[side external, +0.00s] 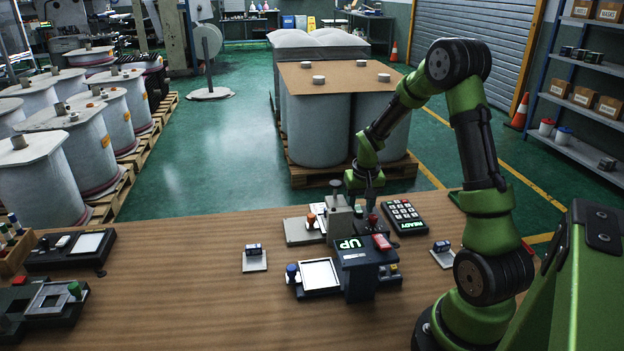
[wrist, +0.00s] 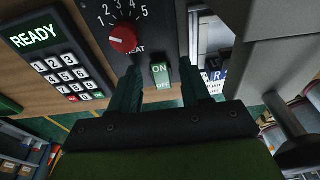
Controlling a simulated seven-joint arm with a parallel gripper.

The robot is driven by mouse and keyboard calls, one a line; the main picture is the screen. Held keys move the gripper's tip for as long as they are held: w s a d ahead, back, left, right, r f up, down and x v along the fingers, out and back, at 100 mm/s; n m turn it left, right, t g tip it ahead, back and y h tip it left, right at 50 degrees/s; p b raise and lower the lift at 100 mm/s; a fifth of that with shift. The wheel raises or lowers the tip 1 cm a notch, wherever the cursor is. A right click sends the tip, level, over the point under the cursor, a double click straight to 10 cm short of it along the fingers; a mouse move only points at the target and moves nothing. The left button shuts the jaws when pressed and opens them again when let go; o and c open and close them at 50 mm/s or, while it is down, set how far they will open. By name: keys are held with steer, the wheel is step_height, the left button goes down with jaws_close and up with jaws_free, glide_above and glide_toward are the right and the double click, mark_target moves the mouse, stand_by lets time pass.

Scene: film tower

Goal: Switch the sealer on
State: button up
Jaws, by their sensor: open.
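The sealer's dark panel (wrist: 112,15) fills the top middle of the wrist view. It carries a red HEAT dial (wrist: 123,38) and a green ON/OFF rocker switch (wrist: 161,75). I cannot tell which half of the rocker is pressed. My gripper (wrist: 162,82) is open and empty, its two dark fingers on either side of the switch in this view. I cannot tell whether they touch the panel. In the side view my gripper (side external: 371,200) is low behind a grey upright block (side external: 340,222), near the red dial (side external: 373,218). The switch is hidden there.
A keypad lit READY (side external: 403,216) lies right of the gripper. A dark box showing UP (side external: 362,270) with a white-topped tray (side external: 319,275) stands in front. Small stamps on plates (side external: 254,258) lie to either side. The front of the wooden table (side external: 200,315) is clear.

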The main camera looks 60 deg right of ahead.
step_height(320, 180, up, 17)
steer(key=s+a, duration=0.1)
steer(key=shift+s+a+f, duration=0.15)
steer(key=shift+s+a, duration=0.25)
steer(key=shift+f, duration=0.1)
steer(key=s+a+r+n+t+y, duration=0.1)
steer(key=s+a+t, duration=0.1)
steer(key=a, duration=0.6)
steer(key=s+a+r+n+t+y, duration=0.1)
steer(key=s+a+r+n+t, duration=0.1)
steer(key=a, duration=0.7)
steer(key=s+a+r+n+t+y, duration=0.1)
steer(key=s+a, duration=0.3)
steer(key=a, duration=0.5)
steer(key=shift+s+r+n+t, duration=0.25)
steer(key=shift+r+n+t, duration=0.1)
steer(key=shift+n+t, duration=0.15)
steer(key=shift+o, duration=0.4)
